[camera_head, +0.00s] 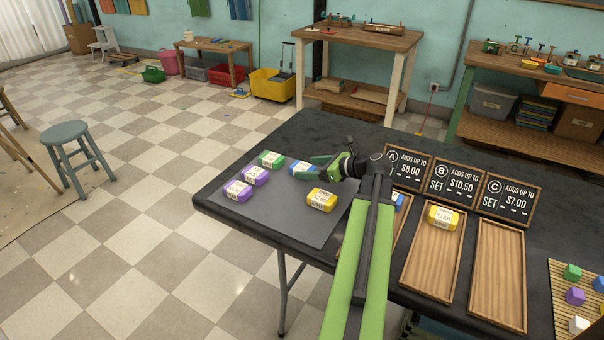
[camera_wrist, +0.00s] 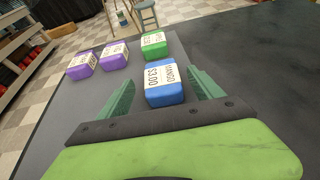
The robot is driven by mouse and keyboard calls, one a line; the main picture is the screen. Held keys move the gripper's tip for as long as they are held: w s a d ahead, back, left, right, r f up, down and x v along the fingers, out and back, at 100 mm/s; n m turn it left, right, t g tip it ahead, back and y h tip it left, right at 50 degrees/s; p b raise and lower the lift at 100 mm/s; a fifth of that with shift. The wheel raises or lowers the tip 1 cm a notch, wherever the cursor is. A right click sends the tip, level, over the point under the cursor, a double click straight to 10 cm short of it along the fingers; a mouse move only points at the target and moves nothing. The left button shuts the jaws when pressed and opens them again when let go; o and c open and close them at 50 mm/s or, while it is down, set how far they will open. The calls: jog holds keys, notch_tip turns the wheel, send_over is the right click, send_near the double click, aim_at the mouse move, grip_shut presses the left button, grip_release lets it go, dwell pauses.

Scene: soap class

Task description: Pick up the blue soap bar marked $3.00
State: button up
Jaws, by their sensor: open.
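The blue soap bar (camera_wrist: 165,96) shows a white label reading $3.00 in the wrist view. It lies on the grey mat (camera_head: 292,210). My gripper (camera_wrist: 164,92) is open, with one green finger on each side of this bar, and nothing is held. In the head view the blue bar (camera_head: 302,169) is partly hidden by my gripper (camera_head: 325,163). A green bar (camera_head: 271,160) lies beyond it to the left, and two purple bars (camera_head: 238,190) (camera_head: 254,176) lie further left. A yellow bar (camera_head: 321,200) lies nearer.
Wooden trays stand right of my arm; the middle tray (camera_head: 428,263) holds a yellow bar (camera_head: 442,216) and the right tray (camera_head: 497,270) is empty. Part of a blue bar (camera_head: 398,202) shows in the left tray. Price signs (camera_head: 454,185) stand behind them. Small coloured blocks (camera_head: 575,296) lie far right.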

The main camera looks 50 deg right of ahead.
aim_at(305, 167)
jog(key=x, duration=0.3)
jog(key=shift+w+d+f+b, duration=0.1)
jog(key=shift+w+f+b, duration=0.15)
jog(key=shift+b, duration=0.15)
jog(key=shift+s+r, duration=0.1)
jog(key=shift+r, duration=0.05)
jog(key=c, duration=1.5)
